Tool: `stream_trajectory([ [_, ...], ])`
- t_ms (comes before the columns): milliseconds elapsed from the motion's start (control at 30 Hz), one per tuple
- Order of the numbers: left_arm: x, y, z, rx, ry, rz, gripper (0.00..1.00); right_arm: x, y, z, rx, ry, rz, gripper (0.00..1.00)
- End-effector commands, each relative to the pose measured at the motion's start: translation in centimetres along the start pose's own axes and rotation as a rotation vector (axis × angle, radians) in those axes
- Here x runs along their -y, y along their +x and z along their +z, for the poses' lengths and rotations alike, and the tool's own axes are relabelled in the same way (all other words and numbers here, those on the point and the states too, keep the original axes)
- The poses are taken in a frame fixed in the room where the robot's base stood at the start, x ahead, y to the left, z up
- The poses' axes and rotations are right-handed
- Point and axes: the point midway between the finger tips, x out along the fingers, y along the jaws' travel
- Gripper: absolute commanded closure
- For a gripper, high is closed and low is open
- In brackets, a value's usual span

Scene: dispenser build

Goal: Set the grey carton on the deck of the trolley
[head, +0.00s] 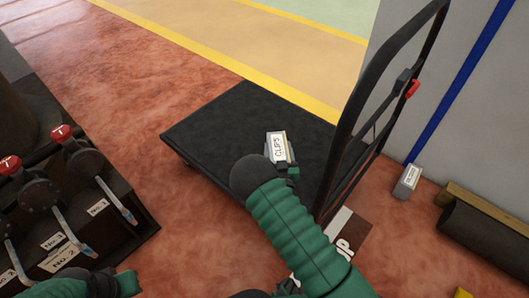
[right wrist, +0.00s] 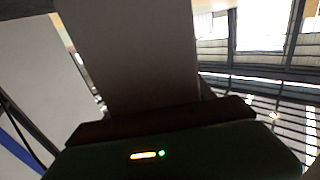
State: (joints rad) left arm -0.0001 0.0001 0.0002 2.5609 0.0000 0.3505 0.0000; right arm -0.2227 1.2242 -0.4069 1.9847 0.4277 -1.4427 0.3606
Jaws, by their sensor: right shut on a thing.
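The grey carton (head: 278,146), labelled CLIPS, is held by my right gripper (head: 288,167). In the head view it appears over the black deck (head: 225,120) of the trolley, near the handle end. I cannot tell whether its underside touches the deck. In the right wrist view the carton (right wrist: 130,60) fills the upper middle as a shaded grey-brown face, close to the gripper. My right arm covers part of the deck's near edge. My left gripper is out of view; only parts of my left arm show at the lower left.
The trolley's black tubular handle (head: 352,120) rises right of the carton. A small labelled grey block (head: 407,180) stands by the wall. A lever bank with red knobs (head: 62,133) is at the left. Most of the deck's left side is bare.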

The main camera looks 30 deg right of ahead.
Motion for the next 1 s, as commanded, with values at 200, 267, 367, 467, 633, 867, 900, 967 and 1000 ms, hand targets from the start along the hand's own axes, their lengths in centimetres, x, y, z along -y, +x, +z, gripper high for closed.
stream_trajectory([
  [200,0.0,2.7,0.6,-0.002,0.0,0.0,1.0,-0.3,0.6,3.4,-0.002,0.001,0.013,1.0],
  [267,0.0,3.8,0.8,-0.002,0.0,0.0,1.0,-0.3,0.6,5.0,-0.001,0.0,0.013,1.0],
  [367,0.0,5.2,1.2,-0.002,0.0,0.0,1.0,-0.3,0.6,6.9,-0.002,0.0,0.012,1.0],
  [467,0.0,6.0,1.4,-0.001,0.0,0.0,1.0,-0.2,0.6,8.0,-0.003,0.001,0.012,1.0],
  [633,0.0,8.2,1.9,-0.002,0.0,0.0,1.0,-0.2,0.6,10.8,-0.003,0.001,0.011,1.0],
  [867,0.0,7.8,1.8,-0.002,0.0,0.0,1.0,-0.3,0.5,10.6,0.002,0.0,0.012,0.36],
  [900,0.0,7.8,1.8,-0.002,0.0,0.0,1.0,-0.3,0.5,10.6,0.002,0.0,0.012,0.31],
  [967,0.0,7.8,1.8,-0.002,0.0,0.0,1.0,-0.3,0.5,10.6,0.002,0.0,0.012,0.23],
  [1000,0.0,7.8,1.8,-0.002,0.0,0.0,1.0,-0.3,0.5,10.6,0.002,0.0,0.012,0.18],
])
